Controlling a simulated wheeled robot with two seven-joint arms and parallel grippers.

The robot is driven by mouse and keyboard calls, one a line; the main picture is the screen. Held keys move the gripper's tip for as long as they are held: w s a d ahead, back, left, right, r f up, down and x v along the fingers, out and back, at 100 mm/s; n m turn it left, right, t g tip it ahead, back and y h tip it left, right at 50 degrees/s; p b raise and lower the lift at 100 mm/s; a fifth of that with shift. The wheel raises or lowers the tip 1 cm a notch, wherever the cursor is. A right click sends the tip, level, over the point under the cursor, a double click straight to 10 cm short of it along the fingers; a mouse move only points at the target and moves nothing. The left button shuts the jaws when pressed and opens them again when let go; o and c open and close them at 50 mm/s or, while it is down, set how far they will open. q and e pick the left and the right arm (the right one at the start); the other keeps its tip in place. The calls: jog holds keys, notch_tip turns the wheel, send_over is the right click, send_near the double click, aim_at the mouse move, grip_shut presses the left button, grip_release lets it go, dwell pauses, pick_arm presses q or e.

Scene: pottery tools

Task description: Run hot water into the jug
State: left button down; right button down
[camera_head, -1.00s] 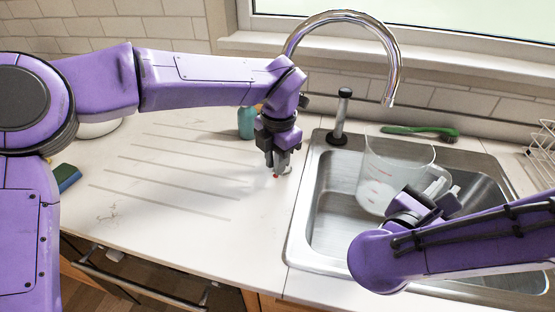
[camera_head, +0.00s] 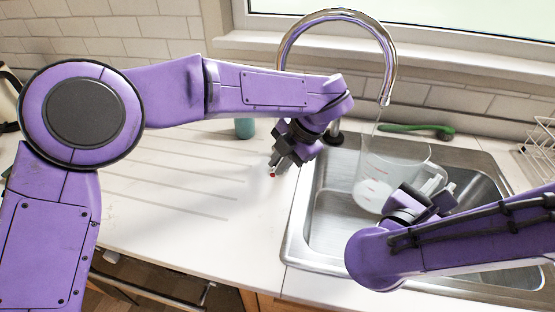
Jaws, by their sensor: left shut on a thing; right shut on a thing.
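The clear measuring jug (camera_head: 385,172) with red marks is upright in or over the left part of the steel sink, under the tap (camera_head: 388,70). My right gripper (camera_head: 440,190) is shut on the jug's handle side. A faint thin streak, seemingly water, runs from the spout towards the jug; I cannot tell the level inside. My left gripper (camera_head: 278,163) is shut at a small tap handle with a red mark (camera_head: 272,175), left of the sink; the gripper hides most of it.
The steel sink (camera_head: 298,235) fills the right of the counter. A green brush (camera_head: 415,128) lies behind it, and a wire rack (camera_head: 540,150) stands at the far right. A teal object (camera_head: 244,128) is behind my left arm. The ridged draining area (camera_head: 170,190) is clear.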

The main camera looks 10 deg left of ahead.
pick_arm(q)
jog(key=shift+d+f+y, duration=0.2)
jog(key=shift+d+y, duration=0.1)
jog(key=shift+y, duration=0.5)
jog(key=c, duration=1.1)
grip_release()
jog(key=shift+c, duration=0.2)
jog(key=v, duration=0.7)
jog(key=shift+r, duration=0.15)
jog(key=shift+d, duration=0.1)
jog(key=shift+c, duration=0.3)
